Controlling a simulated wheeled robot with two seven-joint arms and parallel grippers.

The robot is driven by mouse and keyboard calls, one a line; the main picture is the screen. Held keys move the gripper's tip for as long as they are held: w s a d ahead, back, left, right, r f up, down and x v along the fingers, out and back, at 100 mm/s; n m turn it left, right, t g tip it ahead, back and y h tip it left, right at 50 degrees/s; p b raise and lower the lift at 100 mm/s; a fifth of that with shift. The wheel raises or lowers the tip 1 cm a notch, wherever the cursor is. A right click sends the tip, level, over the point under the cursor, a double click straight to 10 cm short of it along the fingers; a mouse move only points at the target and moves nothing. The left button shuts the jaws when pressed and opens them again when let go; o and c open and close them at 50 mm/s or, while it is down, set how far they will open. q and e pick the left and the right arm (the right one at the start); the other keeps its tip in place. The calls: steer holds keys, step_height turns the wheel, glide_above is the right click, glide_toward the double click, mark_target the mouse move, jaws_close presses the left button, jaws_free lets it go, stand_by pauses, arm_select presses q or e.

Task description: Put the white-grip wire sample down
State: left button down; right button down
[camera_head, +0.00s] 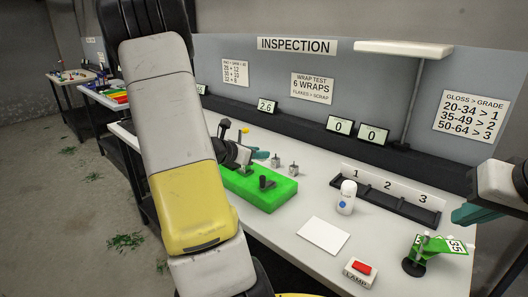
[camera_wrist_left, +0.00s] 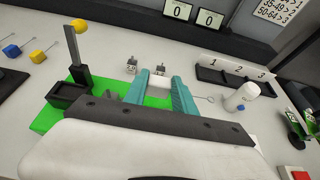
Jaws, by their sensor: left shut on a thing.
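My left gripper (camera_head: 262,155) is over the back of the green block (camera_head: 275,196) on the bench. In the left wrist view its two teal fingers (camera_wrist_left: 160,92) are shut on the white grip (camera_wrist_left: 160,82) of the wire sample. A thin wire with a small loop (camera_wrist_left: 210,98) shows to the right of the fingers; I cannot tell whether it belongs to this sample. In the head view the white grip is hidden or too small to tell. My right gripper (camera_head: 472,214) is at the right edge, above the bench; its finger gap is unclear.
A black tray marked 1, 2, 3 (camera_head: 388,205) stands at the back.

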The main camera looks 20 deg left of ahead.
arm_select(q)
steer(key=shift+w+a, duration=0.25)
steer(key=shift+w, duration=0.05)
steer(key=w+a, duration=0.1)
steer(key=a, duration=0.4)
steer(key=w+a+f, duration=0.1)
steer(key=a, duration=0.3)
steer(key=w+a, duration=0.2)
steer(key=a, duration=0.3)
steer(key=shift+a+f, duration=0.25)
steer(key=shift+a, duration=0.1)
steer(key=shift+f, duration=1.7)
steer(key=shift+f, duration=0.1)
steer(key=c, duration=1)
jaws_free()
steer(key=shift+a, duration=0.1)
